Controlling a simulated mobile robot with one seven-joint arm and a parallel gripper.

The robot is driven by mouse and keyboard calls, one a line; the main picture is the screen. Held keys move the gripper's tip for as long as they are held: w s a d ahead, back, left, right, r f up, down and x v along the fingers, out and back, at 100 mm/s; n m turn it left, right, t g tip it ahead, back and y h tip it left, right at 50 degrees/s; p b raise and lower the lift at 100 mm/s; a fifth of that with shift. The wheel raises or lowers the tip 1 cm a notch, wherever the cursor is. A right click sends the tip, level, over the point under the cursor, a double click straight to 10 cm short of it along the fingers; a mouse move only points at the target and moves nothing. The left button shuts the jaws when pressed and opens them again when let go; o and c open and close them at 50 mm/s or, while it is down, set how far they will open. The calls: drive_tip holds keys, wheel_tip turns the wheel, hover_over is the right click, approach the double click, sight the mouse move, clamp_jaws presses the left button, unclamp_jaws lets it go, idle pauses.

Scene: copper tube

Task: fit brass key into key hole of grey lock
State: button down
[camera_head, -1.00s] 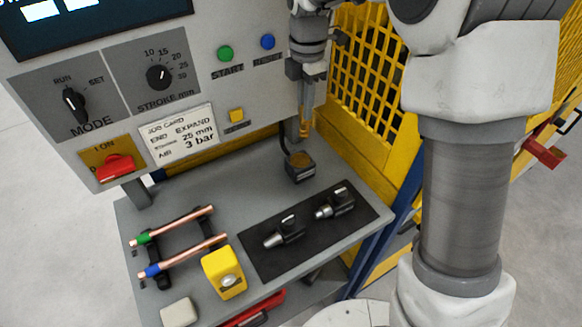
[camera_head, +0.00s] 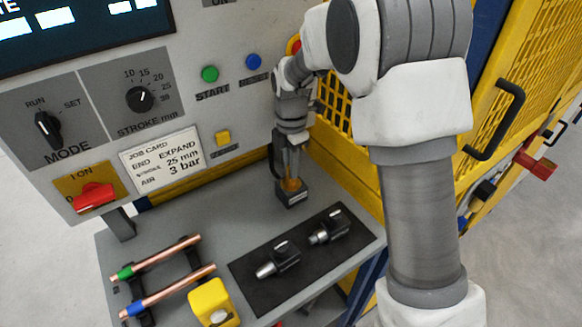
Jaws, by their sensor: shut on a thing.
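My gripper (camera_head: 290,174) points down at the back of the grey table, in front of the machine panel. It is shut on a small brass piece, the brass key (camera_head: 291,185), which shows between and below the fingers. Directly under it is a small dark grey box (camera_head: 293,197), which I take to be the grey lock. The key's lower end meets the box's top in the picture; I cannot tell whether it is in the hole or just above it. The key hole is hidden by the key and fingers.
A black mat (camera_head: 248,281) with two dark fittings lies to the front right. Copper tubes (camera_head: 172,290) on a rack and a yellow block (camera_head: 213,303) are front left. A yellow mesh guard (camera_head: 334,112) stands close behind on the right.

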drive_tip(key=shift+f, duration=0.3)
drive_tip(key=shift+f, duration=0.1)
drive_tip(key=shift+f, duration=0.15)
drive_tip(key=c, duration=0.9)
unclamp_jaws()
